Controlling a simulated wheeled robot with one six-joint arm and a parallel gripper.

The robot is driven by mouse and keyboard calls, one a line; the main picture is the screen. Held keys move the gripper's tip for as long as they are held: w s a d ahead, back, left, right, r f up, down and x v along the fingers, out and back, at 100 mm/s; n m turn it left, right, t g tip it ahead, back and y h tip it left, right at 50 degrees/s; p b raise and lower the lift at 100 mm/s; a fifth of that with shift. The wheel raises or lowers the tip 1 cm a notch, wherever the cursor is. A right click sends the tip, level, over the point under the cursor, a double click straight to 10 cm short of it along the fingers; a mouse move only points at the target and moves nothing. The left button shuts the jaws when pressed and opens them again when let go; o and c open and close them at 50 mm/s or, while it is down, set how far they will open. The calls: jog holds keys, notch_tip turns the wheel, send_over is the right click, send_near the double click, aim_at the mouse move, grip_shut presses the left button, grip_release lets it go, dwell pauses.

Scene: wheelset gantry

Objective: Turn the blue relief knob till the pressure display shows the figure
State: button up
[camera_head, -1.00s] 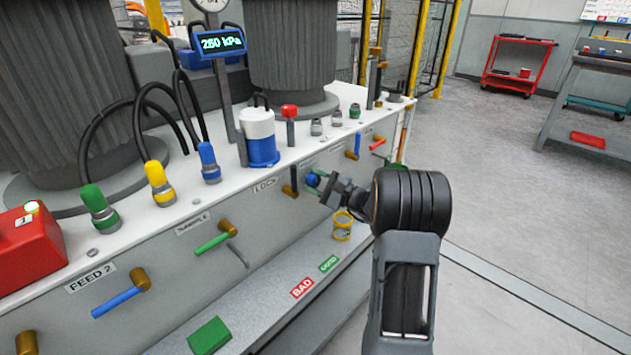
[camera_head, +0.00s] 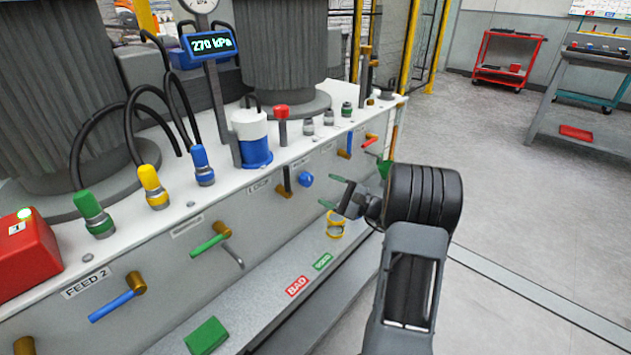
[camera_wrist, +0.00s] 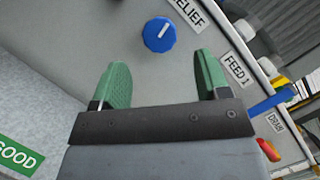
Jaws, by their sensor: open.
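The blue relief knob (camera_head: 306,180) sits on the front panel of the gantry. In the wrist view the knob (camera_wrist: 159,35) shows a white pointer line, beside the label ending "ELIEF" (camera_wrist: 188,12). My gripper (camera_head: 334,191) is open and empty, with its green fingers apart from the knob, to the right of it in the head view. In the wrist view the knob lies beyond and between the fingertips of my gripper (camera_wrist: 160,75). The pressure display (camera_head: 211,44) reads 270 kPa.
Valve levers stick out from the panel, among them a blue one (camera_head: 113,305) and a green one (camera_head: 209,244). A yellow ring-like item (camera_head: 336,224) is on the lower ledge below my gripper. Open floor (camera_head: 520,210) lies to the right.

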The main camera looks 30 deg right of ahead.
jog(key=v, duration=0.6)
jog(key=shift+s+d+p, duration=0.2)
jog(key=shift+s+p, duration=0.05)
jog(key=shift+p, duration=0.2)
jog(key=s+a+r+n+g+h+p, duration=0.1)
jog(key=s+a+r+n+g+p, duration=0.35)
jog(key=a+r+g+p, duration=0.4)
jog(key=s+a+r+n+g+h+p, duration=0.2)
jog(key=s+a+r+n+g+p, duration=0.25)
jog(key=a+r+p, duration=0.6)
jog(key=s+r+n+h+p, duration=0.3)
jog(key=r+n+h+p, duration=0.1)
jog(key=r+h+p, duration=0.1)
jog(key=s+a+r+n+t+h+p, duration=0.1)
jog(key=s+r+n+h+p, duration=0.3)
jog(key=r+p, duration=0.3)
jog(key=shift+a+r+h, duration=0.25)
jog(key=shift+r+h, duration=0.25)
jog(key=shift+r, duration=0.3)
jog(key=shift+s, duration=0.15)
dwell(1.7)
